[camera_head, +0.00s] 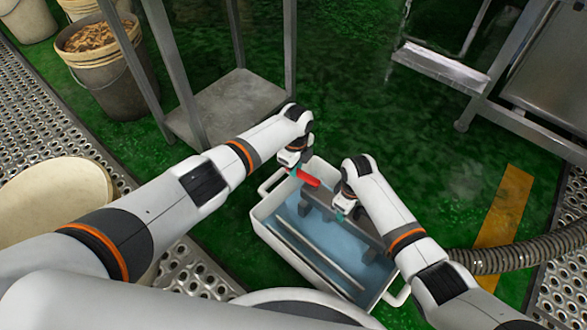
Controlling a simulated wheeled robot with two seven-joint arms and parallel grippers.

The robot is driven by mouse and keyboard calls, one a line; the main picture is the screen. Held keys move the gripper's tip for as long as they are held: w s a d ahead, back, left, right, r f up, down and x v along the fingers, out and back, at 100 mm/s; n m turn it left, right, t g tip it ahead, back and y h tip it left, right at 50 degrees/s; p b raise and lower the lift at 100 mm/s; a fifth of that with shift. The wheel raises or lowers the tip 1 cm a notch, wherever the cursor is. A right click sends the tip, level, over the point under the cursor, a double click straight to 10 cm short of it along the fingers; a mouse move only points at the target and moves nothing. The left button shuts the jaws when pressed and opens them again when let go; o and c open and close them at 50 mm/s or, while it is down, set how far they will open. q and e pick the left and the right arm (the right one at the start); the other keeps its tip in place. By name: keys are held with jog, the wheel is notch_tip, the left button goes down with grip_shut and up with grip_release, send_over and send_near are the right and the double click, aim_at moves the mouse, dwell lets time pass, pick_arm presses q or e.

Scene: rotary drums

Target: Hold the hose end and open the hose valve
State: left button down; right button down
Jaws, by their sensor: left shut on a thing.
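A small red handle (308,178), which looks like a valve lever, shows above the far end of a white bin. My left gripper (294,168) is at its left end and is shut on it. My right gripper (344,208) is just to the right and nearer, pointing down over a dark grey bar-like part (364,232) above the bin. Its fingers are small and partly hidden, so I cannot tell whether it is open. A grey ribbed hose (525,252) comes in from the right and passes behind my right forearm; its end cannot be made out.
The white bin (262,213) holds bluish water and pale rods. A metal stand (228,103) is behind my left arm. Buckets (120,88) stand upper left, a steel frame (440,66) upper right. Green floor (445,165) is clear beyond my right arm.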

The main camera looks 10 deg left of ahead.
pick_arm(q)
jog(key=shift+w+d+m, duration=0.2)
jog(key=shift+w+m, duration=0.15)
jog(key=shift+m, duration=0.25)
pick_arm(e)
jog(key=shift+s+f, duration=0.2)
jog(key=shift+f, duration=0.05)
pick_arm(q)
jog(key=c, duration=1.3)
grip_release()
notch_tip(320, 180, up, 12)
jog(key=shift+r, duration=0.1)
pick_arm(e)
jog(key=shift+d, duration=0.1)
